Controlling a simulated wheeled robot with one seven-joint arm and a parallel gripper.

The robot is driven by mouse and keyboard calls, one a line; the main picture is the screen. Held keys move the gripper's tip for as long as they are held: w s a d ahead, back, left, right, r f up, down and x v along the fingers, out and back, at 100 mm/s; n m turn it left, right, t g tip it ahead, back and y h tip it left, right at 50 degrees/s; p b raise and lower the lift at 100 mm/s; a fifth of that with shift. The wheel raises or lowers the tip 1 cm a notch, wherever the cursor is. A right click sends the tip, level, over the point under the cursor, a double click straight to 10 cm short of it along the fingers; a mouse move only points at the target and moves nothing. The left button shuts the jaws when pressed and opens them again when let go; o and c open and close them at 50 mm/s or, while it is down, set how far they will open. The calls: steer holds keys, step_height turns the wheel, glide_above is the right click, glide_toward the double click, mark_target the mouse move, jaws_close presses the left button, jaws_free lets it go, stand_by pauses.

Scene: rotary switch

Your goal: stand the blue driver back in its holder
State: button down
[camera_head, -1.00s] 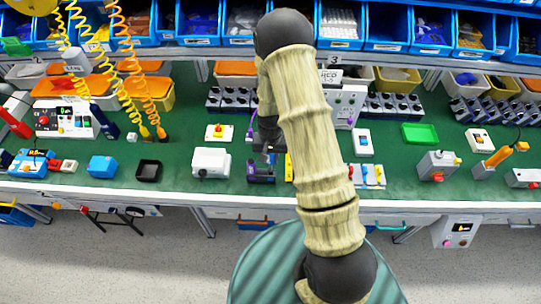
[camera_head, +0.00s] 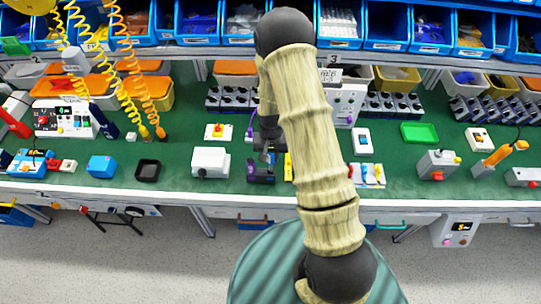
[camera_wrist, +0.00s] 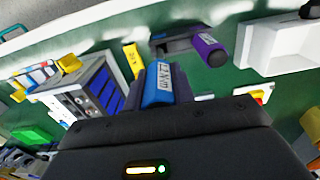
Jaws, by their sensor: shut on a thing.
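The blue driver (camera_wrist: 158,85), with a white torque label on its handle, is in the wrist view at the middle. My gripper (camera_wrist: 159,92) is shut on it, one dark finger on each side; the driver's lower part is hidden. A dark holder (camera_wrist: 176,45) stands on the green bench just beyond, with a purple-handled driver (camera_wrist: 207,48) by it. In the head view my gripper (camera_head: 266,150) hangs over the bench, partly hidden by my arm, close above the dark holder (camera_head: 260,174). I cannot tell whether the blue driver touches the holder.
A yellow piece (camera_wrist: 134,62) lies left of the blue driver. A grey box with blue slots (camera_wrist: 95,92) stands farther left. A white box (camera_head: 211,162) is left of the holder, and a tray of coloured tools (camera_head: 368,176) is right of my arm. Blue bins line the back.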

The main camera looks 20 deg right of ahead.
steer(key=shift+s+a, duration=0.1)
steer(key=shift+f+b, duration=2.65)
steer(key=shift+f, duration=0.95)
steer(key=c, duration=1.1)
jaws_free()
steer(key=shift+r, duration=0.1)
step_height(320, 180, up, 17)
steer(key=b, duration=0.2)
steer(key=shift+r+b, duration=0.2)
steer(key=shift+b, duration=0.1)
